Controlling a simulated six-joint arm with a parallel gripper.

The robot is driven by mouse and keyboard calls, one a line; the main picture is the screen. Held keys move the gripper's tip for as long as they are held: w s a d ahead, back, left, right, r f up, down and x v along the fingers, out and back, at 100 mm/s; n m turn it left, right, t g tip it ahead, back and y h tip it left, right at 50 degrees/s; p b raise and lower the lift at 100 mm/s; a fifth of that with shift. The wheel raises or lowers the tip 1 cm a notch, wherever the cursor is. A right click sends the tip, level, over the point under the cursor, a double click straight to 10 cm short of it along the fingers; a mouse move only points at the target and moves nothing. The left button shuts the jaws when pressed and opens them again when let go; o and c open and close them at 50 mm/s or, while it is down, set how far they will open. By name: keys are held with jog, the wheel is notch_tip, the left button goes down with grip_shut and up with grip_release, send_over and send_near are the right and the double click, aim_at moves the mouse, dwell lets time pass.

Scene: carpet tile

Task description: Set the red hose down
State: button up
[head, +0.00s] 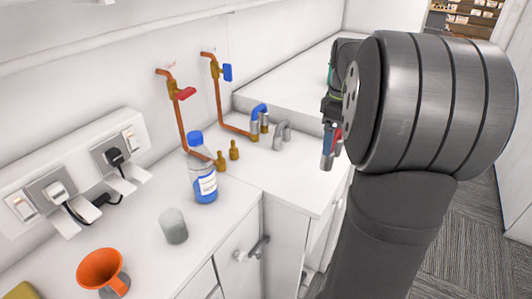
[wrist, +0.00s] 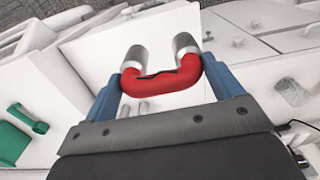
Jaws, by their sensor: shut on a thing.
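The red hose (wrist: 160,84) is a short U-shaped piece with silver metal ends. In the wrist view it lies between the two blue fingers of my gripper (wrist: 167,72), which is shut on it. In the head view my gripper (head: 333,128) is at the right of the counter, partly hidden behind my arm. A bit of the red hose (head: 338,134) and a metal end show there, pointing down. I cannot tell its exact height over the counter.
A blue hose (head: 259,110) and a grey hose (head: 283,131) stand on the counter (head: 303,186) left of my gripper. Brass fittings (head: 221,162), a blue-capped bottle (head: 203,178), a grey cup (head: 173,227) and an orange funnel (head: 101,267) stand further left.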

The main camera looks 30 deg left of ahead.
jog(key=shift+s+a+f, duration=0.1)
jog(key=shift+a+f, duration=1.45)
jog(key=shift+f, duration=0.45)
jog(key=shift+s+a+f, duration=0.15)
jog(key=shift+a+f, duration=1.4)
jog(key=shift+f, duration=0.45)
jog(key=shift+s+a+f, duration=0.1)
jog(key=shift+a+f, duration=1.45)
jog(key=shift+f, duration=0.45)
jog(key=shift+f, duration=0.2)
jog(key=o, duration=0.9)
jog(key=shift+c, duration=0.2)
